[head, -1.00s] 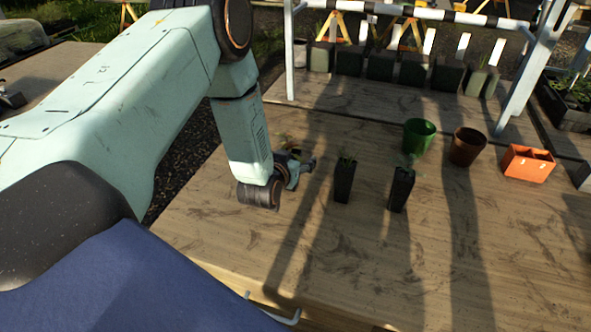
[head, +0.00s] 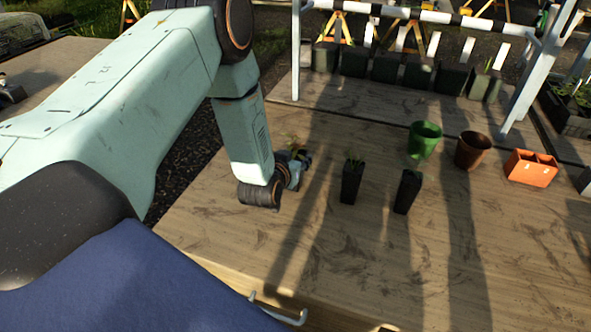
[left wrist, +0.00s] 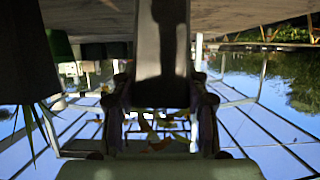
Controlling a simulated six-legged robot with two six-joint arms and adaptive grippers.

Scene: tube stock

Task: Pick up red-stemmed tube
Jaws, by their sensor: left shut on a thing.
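My left gripper (head: 299,168) is low over the bench, left of two black tubes. In the left wrist view, which is upside down, its fingers (left wrist: 163,105) are shut on a dark tube (left wrist: 160,40) between them. Yellow-orange leaves (left wrist: 152,132) show at that tube's open end; I cannot make out the stem colour. In the head view the gripper hides most of the held tube. The other black tubes, one nearer (head: 352,184) and one farther right (head: 406,194), stand upright with green seedlings. My right gripper is not in view.
A green pot (head: 424,141), a brown pot (head: 472,151) and an orange divided container (head: 531,168) stand to the right on the wooden bench (head: 330,260). A white-post frame (head: 296,60) stands behind. The bench's front middle is clear.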

